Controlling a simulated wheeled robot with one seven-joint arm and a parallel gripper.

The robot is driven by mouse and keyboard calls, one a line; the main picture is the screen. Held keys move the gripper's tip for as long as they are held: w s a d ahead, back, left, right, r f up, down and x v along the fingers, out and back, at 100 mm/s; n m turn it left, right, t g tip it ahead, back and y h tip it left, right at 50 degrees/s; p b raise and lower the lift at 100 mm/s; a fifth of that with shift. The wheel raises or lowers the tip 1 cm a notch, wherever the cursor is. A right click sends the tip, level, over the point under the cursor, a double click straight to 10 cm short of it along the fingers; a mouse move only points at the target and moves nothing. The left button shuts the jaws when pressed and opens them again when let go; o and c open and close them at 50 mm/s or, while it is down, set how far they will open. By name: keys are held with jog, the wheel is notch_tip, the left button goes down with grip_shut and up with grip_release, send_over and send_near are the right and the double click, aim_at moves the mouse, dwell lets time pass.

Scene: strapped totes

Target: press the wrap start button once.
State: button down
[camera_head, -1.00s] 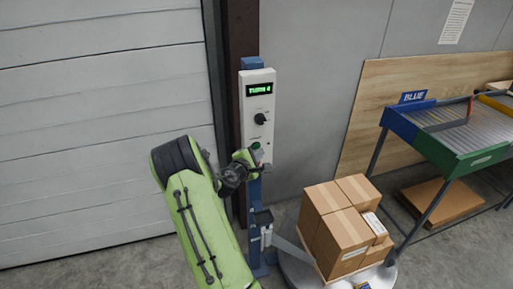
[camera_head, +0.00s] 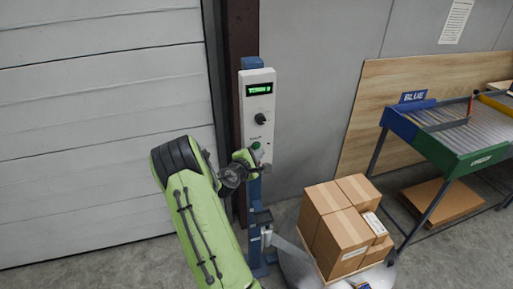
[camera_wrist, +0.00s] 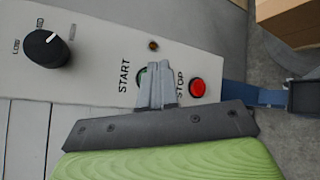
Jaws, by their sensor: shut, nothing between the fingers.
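The control box (camera_head: 258,122) is a pale panel on a blue post, with a lit green display (camera_head: 259,89) and a black knob (camera_head: 260,119). In the wrist view, the start button (camera_wrist: 142,77) is green and mostly hidden behind my gripper (camera_wrist: 155,68), beside the word START. The red stop button (camera_wrist: 198,88) is just right of the fingers. My gripper is shut and empty, its fingertips over the start button. I cannot tell whether they touch it. In the head view my gripper (camera_head: 254,156) is at the box's lower part.
A small amber lamp (camera_wrist: 153,45) sits above the buttons. Stacked cartons (camera_head: 342,225) stand on a round turntable (camera_head: 295,268) at lower right. A roller table (camera_head: 455,130) with a blue sign stands at the right. A shutter door (camera_head: 100,120) fills the left.

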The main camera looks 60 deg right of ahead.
jog(key=shift+w+d, duration=0.3)
jog(key=shift+d, duration=0.05)
jog(key=shift+w+d, duration=0.2)
jog(key=shift+w, duration=0.05)
dwell(0.9)
jog(key=shift+s+a, duration=0.55)
jog(key=shift+s+a+b, duration=1.1)
jog(key=shift+s+a, duration=0.65)
jog(key=shift+s, duration=0.05)
